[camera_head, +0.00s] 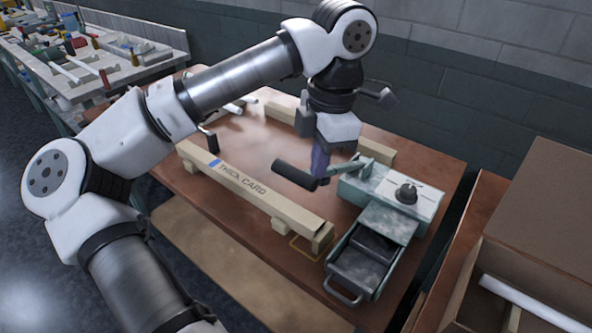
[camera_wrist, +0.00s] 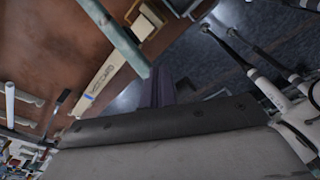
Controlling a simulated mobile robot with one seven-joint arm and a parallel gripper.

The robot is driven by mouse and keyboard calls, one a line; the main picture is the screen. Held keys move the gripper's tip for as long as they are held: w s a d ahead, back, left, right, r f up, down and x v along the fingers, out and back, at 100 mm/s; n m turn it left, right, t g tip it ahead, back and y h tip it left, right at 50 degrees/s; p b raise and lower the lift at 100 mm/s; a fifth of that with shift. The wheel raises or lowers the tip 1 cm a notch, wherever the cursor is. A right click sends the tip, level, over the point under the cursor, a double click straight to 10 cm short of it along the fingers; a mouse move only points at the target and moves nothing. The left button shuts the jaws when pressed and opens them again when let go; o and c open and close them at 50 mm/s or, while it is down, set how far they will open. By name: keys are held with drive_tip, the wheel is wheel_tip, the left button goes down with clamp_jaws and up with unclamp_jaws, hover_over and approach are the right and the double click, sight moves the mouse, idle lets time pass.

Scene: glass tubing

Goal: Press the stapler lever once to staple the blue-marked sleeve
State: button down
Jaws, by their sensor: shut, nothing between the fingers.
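The teal stapler (camera_head: 352,188) stands at the right of the table. Its lever (camera_head: 346,167) points left and ends in a black handle (camera_head: 293,176). The long card sleeve (camera_head: 262,197), printed THICK CARD with a blue mark (camera_head: 214,163), lies left of the stapler. It also shows in the wrist view (camera_wrist: 107,74). My gripper (camera_head: 320,178) points down, shut and empty, with its purple fingers at the lever's handle end. I cannot tell whether they touch it. In the wrist view the fingers (camera_wrist: 166,93) are beside a teal bar (camera_wrist: 118,38).
A tray-like drawer (camera_head: 343,276) sticks out at the stapler's front. An open cardboard box (camera_head: 545,215) with a white tube stands at right. A cluttered workbench (camera_head: 165,75) is at the far left. Card supports (camera_head: 378,152) lie behind.

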wheel_tip(320, 180, up, 13)
drive_tip(key=d, duration=0.1)
drive_tip(key=shift+w, duration=0.2)
drive_tip(key=shift+d, duration=0.1)
idle(0.7)
